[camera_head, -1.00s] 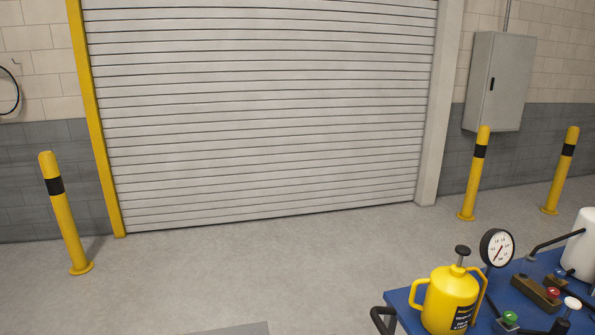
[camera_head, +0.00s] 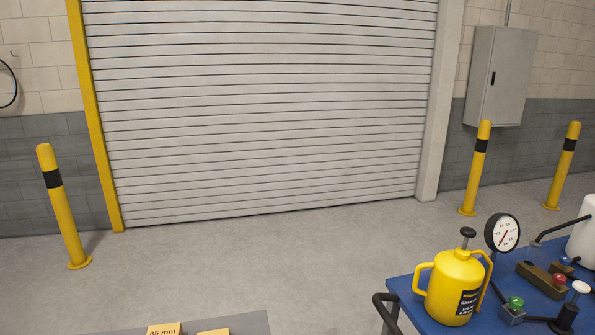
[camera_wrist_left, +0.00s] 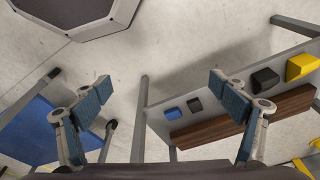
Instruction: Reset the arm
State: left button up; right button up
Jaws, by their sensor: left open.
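My left gripper (camera_wrist_left: 161,95) shows in the left wrist view with its two blue-padded fingers spread wide apart. It is open and nothing is between the fingers. Bare floor shows below it, with a grey table (camera_wrist_left: 205,85) to the right and part of a blue surface (camera_wrist_left: 30,125) to the left. No arm of mine shows in the head view, and my right gripper is in neither view.
The grey table bears blue, black and yellow blocks and a brown board (camera_wrist_left: 190,132). In the head view, a blue cart (camera_head: 408,290) holds a yellow jug (camera_head: 455,285) and a gauge (camera_head: 502,233). Yellow bollards stand by the shutter (camera_head: 260,110). The middle floor is clear.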

pick_arm(q)
jog(key=s+a+f+g+b, duration=0.1)
jog(key=s+a+f+b, duration=0.1)
jog(key=s+f, duration=1.3)
notch_tip(320, 180, down, 2)
jog(key=shift+s+a+f+b, duration=0.15)
jog(key=shift+s+a+b, duration=0.2)
jog(key=shift+b, duration=0.45)
